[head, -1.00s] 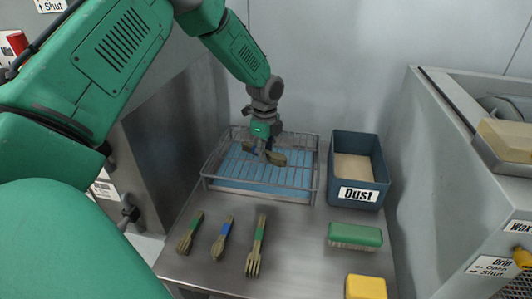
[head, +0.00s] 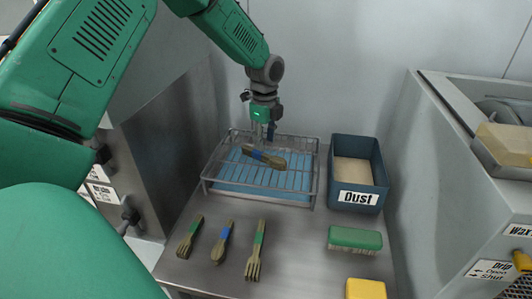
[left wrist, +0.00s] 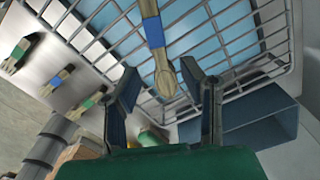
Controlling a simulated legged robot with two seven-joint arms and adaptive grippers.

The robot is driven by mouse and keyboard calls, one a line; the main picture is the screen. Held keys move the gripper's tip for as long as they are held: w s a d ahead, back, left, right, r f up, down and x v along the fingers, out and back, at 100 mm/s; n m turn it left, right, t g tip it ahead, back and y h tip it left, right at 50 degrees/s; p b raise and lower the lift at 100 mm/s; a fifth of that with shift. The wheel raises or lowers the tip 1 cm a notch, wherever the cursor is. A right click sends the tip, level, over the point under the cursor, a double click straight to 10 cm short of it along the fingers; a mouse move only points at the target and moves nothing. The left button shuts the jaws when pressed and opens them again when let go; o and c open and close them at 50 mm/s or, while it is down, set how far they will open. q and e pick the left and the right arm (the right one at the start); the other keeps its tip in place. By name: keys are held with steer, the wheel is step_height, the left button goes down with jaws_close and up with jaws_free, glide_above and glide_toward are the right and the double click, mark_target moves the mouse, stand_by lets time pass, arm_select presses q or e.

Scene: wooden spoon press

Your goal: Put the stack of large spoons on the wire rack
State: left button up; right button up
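A stack of large wooden spoons (head: 264,157) with a blue band lies on the wire rack (head: 310,182), slanting over its bars. In the left wrist view the stack (left wrist: 153,32) shows from its blue band to the bowl end, just beyond the fingers. My left gripper (head: 262,133) is above the rack, a little apart from the stack. Its two fingers are spread with nothing between them in the left wrist view (left wrist: 165,88). My right gripper is not in view.
On the table in front lie a green-banded bundle (head: 190,237), a blue-banded bundle (head: 222,241) and a green-banded fork bundle (head: 256,250). Right of the rack stands the Dust bin (head: 357,197). A green brush (head: 355,238) and yellow block (head: 366,289) are nearer; a grey machine (head: 460,200) stands right.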

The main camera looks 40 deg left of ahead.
mark_target(265, 155)
arm_select(q)
step_height(265, 155, up, 6)
steer(key=shift+r, duration=0.1)
stand_by(0.6)
